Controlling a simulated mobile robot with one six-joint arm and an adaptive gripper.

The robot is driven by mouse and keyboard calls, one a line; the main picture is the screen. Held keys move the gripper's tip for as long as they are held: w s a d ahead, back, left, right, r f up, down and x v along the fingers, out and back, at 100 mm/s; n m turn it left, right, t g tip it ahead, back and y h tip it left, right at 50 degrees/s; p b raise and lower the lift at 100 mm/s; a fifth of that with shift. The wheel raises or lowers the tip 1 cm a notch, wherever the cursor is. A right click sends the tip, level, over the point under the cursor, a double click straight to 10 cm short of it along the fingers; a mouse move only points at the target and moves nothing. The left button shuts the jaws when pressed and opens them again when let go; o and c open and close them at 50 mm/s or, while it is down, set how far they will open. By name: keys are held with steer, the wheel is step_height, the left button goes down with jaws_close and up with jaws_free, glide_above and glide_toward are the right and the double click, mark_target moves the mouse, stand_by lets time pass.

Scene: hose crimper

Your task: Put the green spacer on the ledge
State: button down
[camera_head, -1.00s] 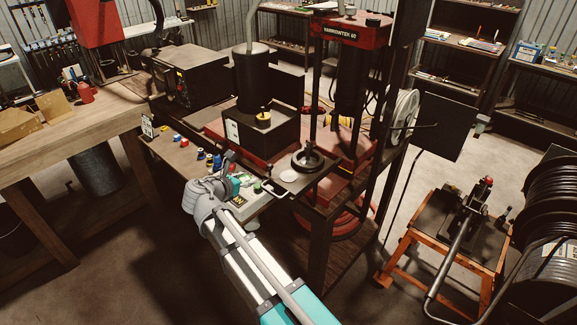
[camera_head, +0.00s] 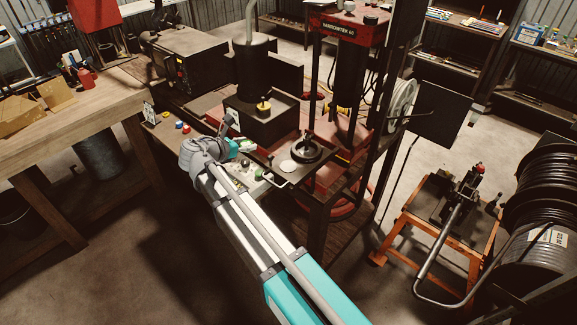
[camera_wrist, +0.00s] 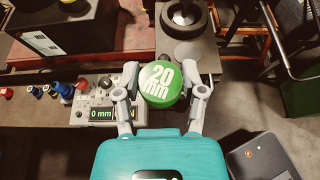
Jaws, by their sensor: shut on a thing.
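The green spacer (camera_wrist: 160,84), a round disc marked "20 mm", is held between the two grey fingers of my gripper (camera_wrist: 161,92) in the wrist view. In the head view my gripper (camera_head: 243,148) is above the bench in front of the crimper, its fingers mostly hidden by my arm. A dark flat ledge (camera_head: 277,176) juts from the front of the press and carries a black ring (camera_head: 305,150) and a pale round disc (camera_head: 288,166). In the wrist view the pale disc (camera_wrist: 187,53) lies just beyond and right of the spacer.
A control panel (camera_wrist: 97,113) reading "0 mm" sits left below my gripper. A dark box (camera_head: 262,122) with a yellow knob stands behind.

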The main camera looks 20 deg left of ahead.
steer(key=w+d+f+b, duration=0.8)
steer(key=d, duration=0.1)
steer(key=shift+w+f, duration=0.2)
steer(key=shift+w, duration=0.1)
steer(key=shift+w+d+f+b, duration=0.25)
steer(key=shift+w+f+b, duration=0.05)
steer(key=shift+b, duration=0.2)
steer(key=shift+f, duration=0.1)
steer(key=shift+w+d+f+b, duration=0.3)
steer(key=shift+f+b, duration=0.2)
steer(key=shift+b, duration=0.1)
steer(key=shift+f+b, duration=1.4)
steer(key=shift+f, duration=0.05)
steer(key=shift+f, duration=0.1)
